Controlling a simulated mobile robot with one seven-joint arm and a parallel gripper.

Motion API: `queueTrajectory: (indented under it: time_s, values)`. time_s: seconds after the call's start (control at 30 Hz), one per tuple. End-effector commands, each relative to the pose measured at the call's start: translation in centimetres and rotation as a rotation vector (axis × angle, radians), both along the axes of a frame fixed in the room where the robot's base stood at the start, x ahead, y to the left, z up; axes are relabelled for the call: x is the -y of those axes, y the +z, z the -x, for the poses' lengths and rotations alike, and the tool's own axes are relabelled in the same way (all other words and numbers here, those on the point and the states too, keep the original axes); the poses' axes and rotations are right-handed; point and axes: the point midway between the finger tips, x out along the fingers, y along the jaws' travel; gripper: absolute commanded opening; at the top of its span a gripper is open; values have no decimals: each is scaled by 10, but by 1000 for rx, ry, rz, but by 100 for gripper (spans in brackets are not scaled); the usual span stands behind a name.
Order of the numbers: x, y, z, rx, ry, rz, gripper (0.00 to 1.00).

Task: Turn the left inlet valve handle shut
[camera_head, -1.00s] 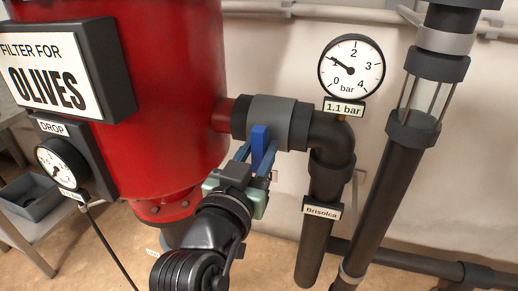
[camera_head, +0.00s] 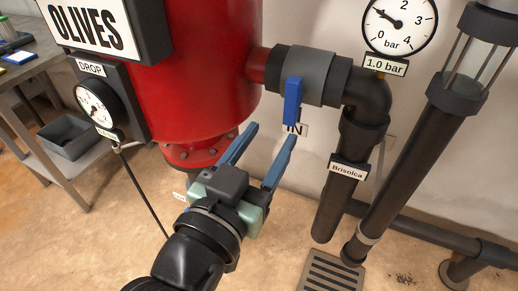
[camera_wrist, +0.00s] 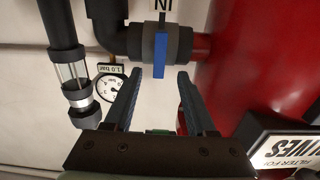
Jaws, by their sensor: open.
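The blue valve handle (camera_head: 293,101) is on the grey valve body (camera_head: 307,74), in the black pipe between the red tank and an elbow. It points down in the head view, across the pipe's run, in front of an "IN" label. In the upside-down wrist view the handle (camera_wrist: 159,70) lies in line with the gap between my fingers. My gripper (camera_head: 271,132) is open and empty, with its blue-grey fingers apart and its tips below the handle in the head view. I see no contact with the handle.
The red filter tank (camera_head: 195,75) with an "OLIVES" sign stands close on the left. A pressure gauge (camera_head: 400,22) labelled 1.0 bar is above the elbow. Black vertical pipes (camera_head: 345,190) stand to the right. A floor grate (camera_head: 333,272) lies below.

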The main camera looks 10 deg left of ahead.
Motion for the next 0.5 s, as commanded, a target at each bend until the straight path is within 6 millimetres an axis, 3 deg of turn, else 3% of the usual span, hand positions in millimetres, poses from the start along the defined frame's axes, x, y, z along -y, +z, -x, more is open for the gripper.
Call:
queueTrajectory:
  time_s: [0.2, 0.5]
  values:
    - [-7, 0, 22, -1, 0, 1, 56]
    - [-8, 0, 24, 0, -1, 0, 56]
